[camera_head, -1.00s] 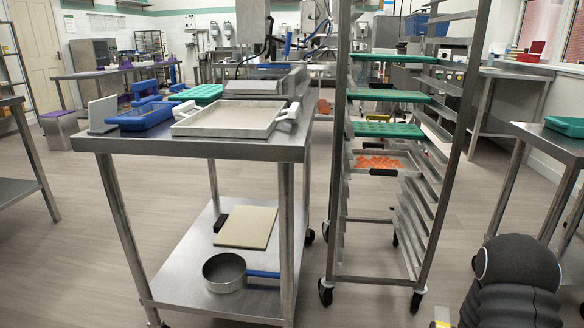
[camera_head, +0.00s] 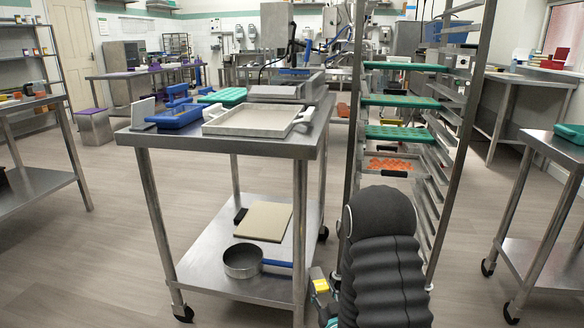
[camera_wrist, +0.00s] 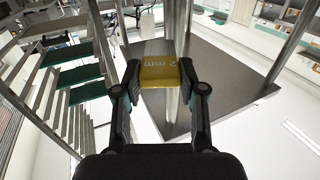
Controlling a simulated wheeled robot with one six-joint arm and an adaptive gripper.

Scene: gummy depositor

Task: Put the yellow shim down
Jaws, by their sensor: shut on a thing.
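The yellow shim (camera_wrist: 160,72), marked "2 mm", is held between the two fingertips of my gripper (camera_wrist: 160,88) in the wrist view. My gripper is shut on it, and the shim is in the air. In the head view the shim (camera_head: 320,286) shows as a small yellow patch low in the middle, beside my dark arm and in front of the steel cart's right side. The steel cart (camera_head: 225,143) has a top and a lower shelf (camera_head: 210,272). Most of my gripper is hidden behind my arm in the head view.
On the cart top are a white tray (camera_head: 252,121), a blue tray (camera_head: 180,117) and a teal mould (camera_head: 226,96). A tall rack (camera_head: 470,95) with teal trays stands right of the cart.

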